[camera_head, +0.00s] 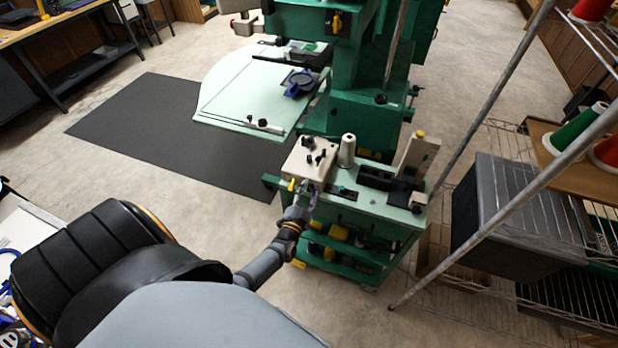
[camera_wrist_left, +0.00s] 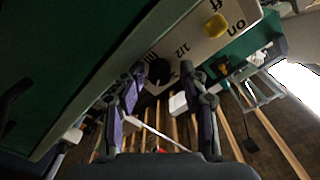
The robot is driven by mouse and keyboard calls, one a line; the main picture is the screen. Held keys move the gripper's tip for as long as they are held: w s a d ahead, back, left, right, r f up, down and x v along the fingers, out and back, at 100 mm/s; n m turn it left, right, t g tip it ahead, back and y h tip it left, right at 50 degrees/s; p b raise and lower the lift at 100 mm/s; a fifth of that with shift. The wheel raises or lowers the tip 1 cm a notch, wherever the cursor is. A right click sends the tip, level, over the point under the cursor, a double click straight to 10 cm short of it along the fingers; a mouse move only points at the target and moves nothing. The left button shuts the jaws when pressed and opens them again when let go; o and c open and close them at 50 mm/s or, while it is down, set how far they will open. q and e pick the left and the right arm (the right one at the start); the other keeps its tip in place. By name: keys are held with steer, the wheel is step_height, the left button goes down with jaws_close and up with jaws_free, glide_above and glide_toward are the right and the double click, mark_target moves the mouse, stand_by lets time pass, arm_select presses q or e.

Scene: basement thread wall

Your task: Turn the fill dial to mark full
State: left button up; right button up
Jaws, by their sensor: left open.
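The fill dial (camera_wrist_left: 159,71) is a dark round knob on a pale control panel (camera_wrist_left: 203,48) in the left wrist view. The panel carries a "1/2" mark; other marks near the dial are too small or tilted to read surely, and so is the dial's pointing. My left gripper (camera_wrist_left: 163,78) is open, its purple-padded fingers on either side of the dial in the picture. I cannot tell whether they touch it. In the head view, my left gripper (camera_head: 306,199) is at the front of a cream box (camera_head: 309,157) on a green cart.
A yellow button (camera_wrist_left: 215,25) sits by "on" and "off" lettering on the panel. A white thread cone (camera_head: 346,150) stands beside the cream box. A wire rack (camera_head: 540,225) with a grey bin stands right. A dark mat (camera_head: 150,120) lies on open floor left.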

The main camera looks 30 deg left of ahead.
arm_select(q)
steer(key=shift+s+f, duration=0.15)
steer(key=v, duration=0.7)
steer(key=shift+s+d, duration=0.15)
steer(key=shift+s, duration=0.2)
steer(key=s+d+f+n+g+h, duration=0.15)
steer(key=s+f+g, duration=0.3)
steer(key=f, duration=0.55)
steer(key=s+d+f+g+h, duration=0.1)
steer(key=s+f+g+h, duration=0.15)
steer(key=s+f, duration=0.5)
steer(key=s+f+n+g, duration=0.2)
steer(key=s+f+g, duration=0.2)
steer(key=s+f, duration=0.3)
steer(key=s+f+n+g, duration=0.2)
steer(key=s+f+g, duration=0.3)
steer(key=s, duration=1)
step_height(320, 180, down, 2)
steer(key=shift+a+f+y, duration=0.2)
steer(key=shift+a+y, duration=0.1)
steer(key=shift+y, duration=0.1)
